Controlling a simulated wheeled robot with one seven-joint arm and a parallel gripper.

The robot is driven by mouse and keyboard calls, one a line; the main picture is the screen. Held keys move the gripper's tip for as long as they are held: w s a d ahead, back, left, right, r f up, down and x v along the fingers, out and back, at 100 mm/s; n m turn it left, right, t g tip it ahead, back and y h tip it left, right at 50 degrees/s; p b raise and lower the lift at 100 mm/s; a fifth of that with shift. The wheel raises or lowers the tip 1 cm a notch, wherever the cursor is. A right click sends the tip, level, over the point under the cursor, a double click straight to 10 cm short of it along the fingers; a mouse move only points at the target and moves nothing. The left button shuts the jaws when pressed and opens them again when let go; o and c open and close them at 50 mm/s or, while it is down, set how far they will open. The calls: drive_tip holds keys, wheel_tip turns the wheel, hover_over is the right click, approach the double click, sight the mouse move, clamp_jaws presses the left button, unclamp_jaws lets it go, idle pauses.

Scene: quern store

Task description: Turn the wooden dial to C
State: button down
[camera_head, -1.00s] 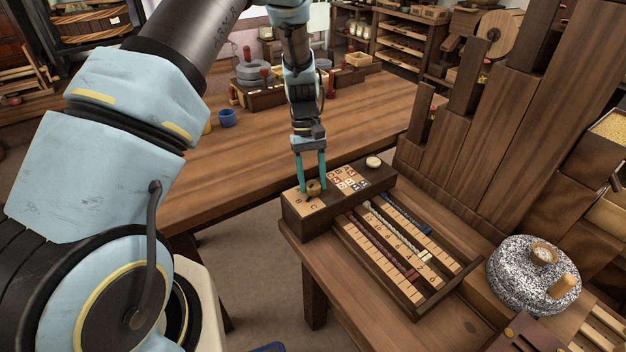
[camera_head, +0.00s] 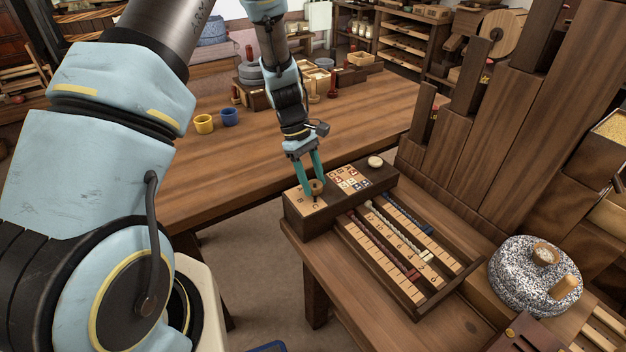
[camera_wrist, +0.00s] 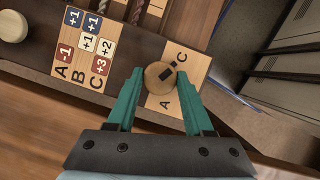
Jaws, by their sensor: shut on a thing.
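The wooden dial (camera_head: 316,187) is a small round knob on the left end of a dark wooden box (camera_head: 300,225). In the wrist view the dial (camera_wrist: 157,82) sits between the two teal fingers of my gripper (camera_wrist: 160,74), which is shut on its sides. The dial's dark mark points up and right, at or close to the letter C (camera_wrist: 181,57) on the pale plate. The letter A (camera_wrist: 165,104) shows below the dial. In the head view my gripper (camera_head: 314,183) leans over the dial, and B and C show on the near side.
A lettered card board (camera_head: 350,180) and a pale round knob (camera_head: 375,162) are on the same box. A tray of numbered strips (camera_head: 400,250) adjoins it. A speckled stone quern (camera_head: 530,275) stands right. Tall wooden boards (camera_head: 490,130) rise behind.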

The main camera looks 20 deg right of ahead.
idle(0.3)
drive_tip(key=shift+c, duration=1.5)
unclamp_jaws()
drive_tip(key=b+v, duration=0.1)
drive_tip(key=v, duration=0.9)
drive_tip(key=shift+r+b, duration=0.3)
drive_tip(key=shift+r, duration=0.1)
drive_tip(key=shift+w+a, duration=0.1)
drive_tip(key=shift+a, duration=0.05)
drive_tip(key=s+a+r+m+t, duration=0.2)
drive_tip(key=a, duration=0.7)
drive_tip(key=s+a+r+m+t+y, duration=0.1)
drive_tip(key=s+a+r+m+t, duration=0.1)
drive_tip(key=a, duration=0.7)
drive_tip(key=s+a+r+m+t, duration=0.1)
drive_tip(key=s+a+r+m, duration=0.1)
drive_tip(key=a, duration=0.7)
drive_tip(key=shift+s+a+r+t+y, duration=0.4)
drive_tip(key=shift+s+r, duration=0.15)
drive_tip(key=shift+s, duration=0.45)
